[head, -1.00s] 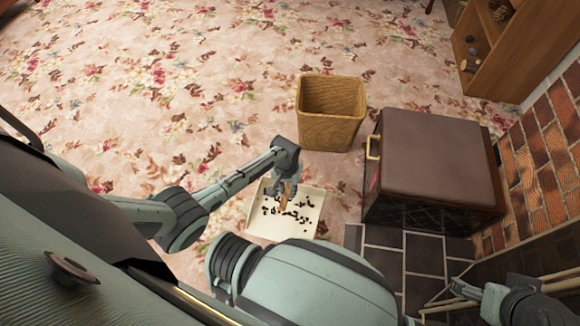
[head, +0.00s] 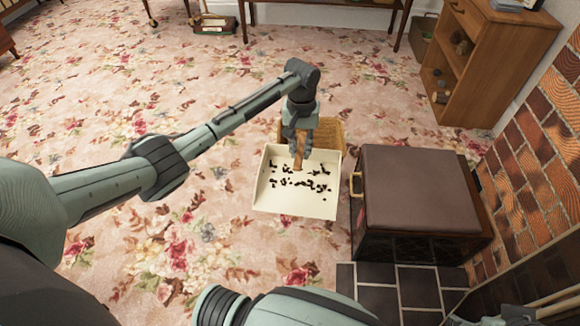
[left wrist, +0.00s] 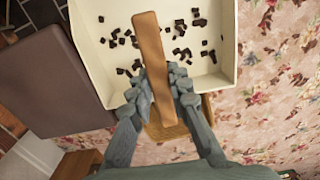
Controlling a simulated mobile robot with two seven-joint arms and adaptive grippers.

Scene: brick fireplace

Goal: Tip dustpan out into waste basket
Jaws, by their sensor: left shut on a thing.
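The dustpan (head: 300,204) is a cream, shallow pan with a brown wooden handle. Several dark bits lie scattered on it. My left gripper (head: 299,142) is shut on the handle, which shows clearly between its fingers in the left wrist view (left wrist: 160,88). The pan looks about level. The woven tan waste basket (head: 328,132) is mostly hidden behind the pan and gripper in the head view. A small part of the basket shows beyond the handle in the left wrist view (left wrist: 206,108). Only a sliver of my right gripper may show at the bottom right edge.
A brown-topped dark box (head: 425,195) stands close to the right of the pan, on or beside dark tiles (head: 415,285). A brick fireplace wall (head: 530,175) and a wooden shelf (head: 485,70) are farther right. The floral carpet (head: 110,135) is open to the left.

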